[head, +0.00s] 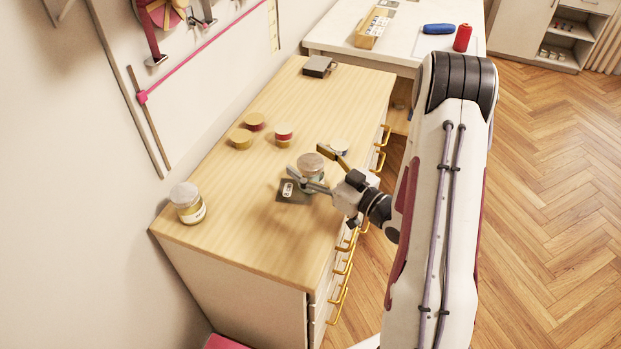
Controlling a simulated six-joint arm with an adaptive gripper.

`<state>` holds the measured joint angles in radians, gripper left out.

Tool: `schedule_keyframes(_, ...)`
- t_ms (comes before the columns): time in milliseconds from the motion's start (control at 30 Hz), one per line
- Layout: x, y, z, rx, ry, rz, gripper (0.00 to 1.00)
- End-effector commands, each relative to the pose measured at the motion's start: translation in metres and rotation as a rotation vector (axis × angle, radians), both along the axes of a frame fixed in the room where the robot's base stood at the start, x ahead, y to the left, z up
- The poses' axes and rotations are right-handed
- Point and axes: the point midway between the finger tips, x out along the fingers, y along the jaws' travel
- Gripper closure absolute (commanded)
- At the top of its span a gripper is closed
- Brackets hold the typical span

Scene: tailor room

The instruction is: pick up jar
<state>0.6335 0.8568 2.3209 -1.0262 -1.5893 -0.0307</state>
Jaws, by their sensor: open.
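A glass jar with a brownish lid (311,162) stands on the wooden dresser top, near its right edge. My gripper (306,161) is open and reaches in from the right, with one finger on the near side of this jar and the other on the far side. I cannot tell whether the fingers touch it; they hide part of its body.
A dark card (291,192) lies beside the nearer finger. A dark box (317,67) is at the far end. The wall borders the wooden top (250,235), whose near part is clear.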

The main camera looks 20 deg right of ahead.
Motion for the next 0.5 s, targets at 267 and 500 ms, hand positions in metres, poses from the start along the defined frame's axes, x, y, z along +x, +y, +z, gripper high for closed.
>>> schedule_keyframes(267, -0.0001, 0.0001, 0.0000, 0.000, 0.000, 0.000, 0.74)
schedule_keyframes(500, 0.0000, 0.0000, 0.0004, -0.001, -0.001, 0.000, 1.00)
